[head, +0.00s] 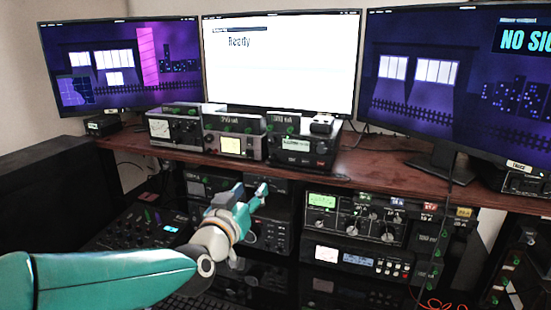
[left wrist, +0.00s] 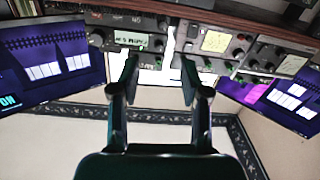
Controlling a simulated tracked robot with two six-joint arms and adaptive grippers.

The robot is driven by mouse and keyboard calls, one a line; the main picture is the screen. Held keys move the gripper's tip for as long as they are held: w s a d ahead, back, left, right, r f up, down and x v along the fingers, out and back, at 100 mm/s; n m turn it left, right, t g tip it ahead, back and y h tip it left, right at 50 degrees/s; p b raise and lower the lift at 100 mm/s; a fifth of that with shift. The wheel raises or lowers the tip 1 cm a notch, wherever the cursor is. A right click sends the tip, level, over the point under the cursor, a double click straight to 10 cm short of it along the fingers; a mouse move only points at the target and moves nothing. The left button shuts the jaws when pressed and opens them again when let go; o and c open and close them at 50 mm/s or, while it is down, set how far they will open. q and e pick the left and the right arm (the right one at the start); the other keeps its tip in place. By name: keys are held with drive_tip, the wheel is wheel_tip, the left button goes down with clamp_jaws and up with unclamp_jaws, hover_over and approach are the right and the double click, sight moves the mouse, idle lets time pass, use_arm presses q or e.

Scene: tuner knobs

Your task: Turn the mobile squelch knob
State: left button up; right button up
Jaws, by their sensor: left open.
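My left gripper (head: 252,191) is open and empty, in front of the shelf edge in the head view. In the left wrist view, its two fingers (left wrist: 159,68) stand apart, with the front of the radio with the green display (left wrist: 128,40) behind the left finger. That radio stands on the shelf in the head view (head: 300,147). Small knobs show on its front in the left wrist view, one at its left end (left wrist: 98,38). I cannot read which knob is the mobile squelch knob. No finger is seen closed on a knob. My right gripper is not in view.
Monitors (head: 280,65) stand behind.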

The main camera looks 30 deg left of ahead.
sight(272, 160)
use_arm(q)
drive_tip(key=p+x, duration=0.3)
drive_tip(key=x, duration=1.3)
drive_tip(key=shift+w+a+p, duration=0.1)
drive_tip(key=shift+a+p, duration=0.15)
drive_tip(key=shift+p, duration=0.05)
clamp_jaws()
drive_tip(key=shift+f, duration=0.1)
